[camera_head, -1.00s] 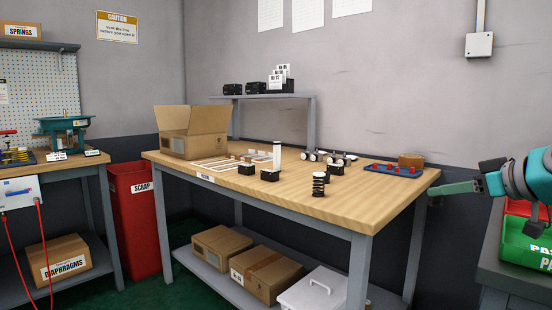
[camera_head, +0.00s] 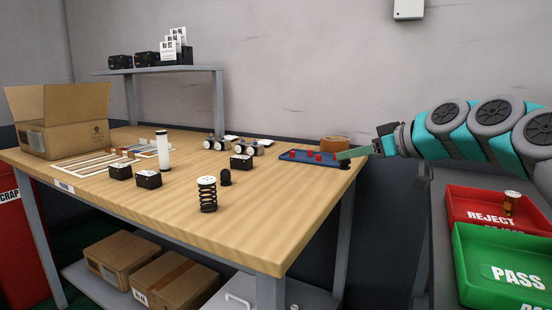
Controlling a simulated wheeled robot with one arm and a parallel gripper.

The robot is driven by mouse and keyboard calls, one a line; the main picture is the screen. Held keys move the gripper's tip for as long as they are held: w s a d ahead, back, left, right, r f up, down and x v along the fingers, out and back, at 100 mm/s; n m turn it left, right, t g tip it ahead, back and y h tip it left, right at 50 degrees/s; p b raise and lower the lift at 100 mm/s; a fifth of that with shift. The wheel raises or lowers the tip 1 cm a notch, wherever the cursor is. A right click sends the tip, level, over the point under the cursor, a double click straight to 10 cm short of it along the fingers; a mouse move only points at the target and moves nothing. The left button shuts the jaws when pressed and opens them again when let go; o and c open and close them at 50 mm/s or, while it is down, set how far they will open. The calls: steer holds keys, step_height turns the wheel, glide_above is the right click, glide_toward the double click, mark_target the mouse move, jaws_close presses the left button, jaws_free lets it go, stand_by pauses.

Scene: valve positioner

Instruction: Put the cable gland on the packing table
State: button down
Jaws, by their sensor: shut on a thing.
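My gripper (camera_head: 354,153) is at the right end of the wooden table (camera_head: 255,232), its long green jaws reaching left from the dark wrist. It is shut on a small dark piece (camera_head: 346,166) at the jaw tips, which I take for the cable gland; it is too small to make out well. The held piece shows near the table's right back corner, by the blue tray (camera_head: 310,160). I cannot tell whether it touches the table. A separate small black domed part (camera_head: 226,178) stands on the table near a black spring (camera_head: 208,196).
Black blocks (camera_head: 148,180), a white cylinder (camera_head: 163,151), gauges (camera_head: 238,147) and an open carton (camera_head: 62,124) stand on the table. A brown roll (camera_head: 333,144) is behind the tray. Red (camera_head: 475,207) and green (camera_head: 480,262) bins are at right. The table's front right is clear.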

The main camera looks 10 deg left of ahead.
steer(key=p, duration=0.1)
glide_above(300, 177)
steer(key=shift+a+f, duration=0.1)
steer(key=shift+f, duration=2.4)
steer(key=shift+f, duration=0.1)
steer(key=c, duration=0.7)
jaws_free()
steer(key=shift+o, duration=0.2)
steer(key=shift+r, duration=0.2)
steer(key=v, duration=1.2)
steer(key=shift+b, duration=0.3)
